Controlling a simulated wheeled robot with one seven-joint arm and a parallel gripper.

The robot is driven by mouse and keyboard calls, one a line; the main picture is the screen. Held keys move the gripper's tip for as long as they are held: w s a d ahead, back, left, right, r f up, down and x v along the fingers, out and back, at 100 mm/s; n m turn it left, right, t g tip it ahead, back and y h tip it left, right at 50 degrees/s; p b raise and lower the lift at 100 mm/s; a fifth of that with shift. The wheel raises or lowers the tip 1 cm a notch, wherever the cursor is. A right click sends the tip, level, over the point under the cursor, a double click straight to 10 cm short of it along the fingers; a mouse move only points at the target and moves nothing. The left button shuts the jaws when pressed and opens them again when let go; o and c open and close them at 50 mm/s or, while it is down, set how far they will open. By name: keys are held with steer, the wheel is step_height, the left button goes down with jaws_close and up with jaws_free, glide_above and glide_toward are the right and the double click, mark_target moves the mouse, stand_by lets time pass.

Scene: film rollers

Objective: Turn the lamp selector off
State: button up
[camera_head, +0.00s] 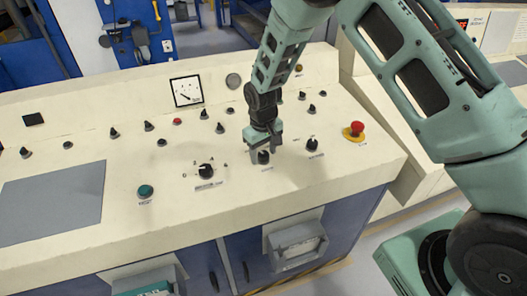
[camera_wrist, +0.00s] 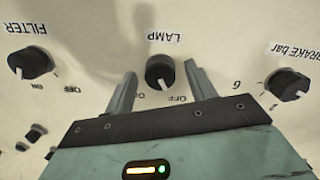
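The lamp selector (camera_wrist: 160,72) is a round black knob with a pale pointer mark, under a LAMP label (camera_wrist: 165,36) in the wrist view. "OFF" is printed near it and other print is partly hidden by a finger. In the head view the lamp selector (camera_head: 263,157) sits on the cream console. My gripper (camera_wrist: 160,85) is open, with one finger on each side of the knob and a visible gap to each. In the head view my gripper (camera_head: 264,140) points down over the knob.
A FILTER knob (camera_wrist: 30,63) and a brake knob (camera_wrist: 287,84) flank the lamp selector in the wrist view. In the head view a red emergency button (camera_head: 356,127), a green button (camera_head: 145,190) and a dial knob (camera_head: 206,171) stand on the console (camera_head: 235,195).

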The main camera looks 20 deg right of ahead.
mark_target(263, 155)
step_height(263, 155, up, 17)
steer(key=b, duration=0.3)
steer(key=shift+s+a+r+b, duration=0.2)
steer(key=shift+s+b, duration=0.05)
steer(key=shift+b, duration=0.05)
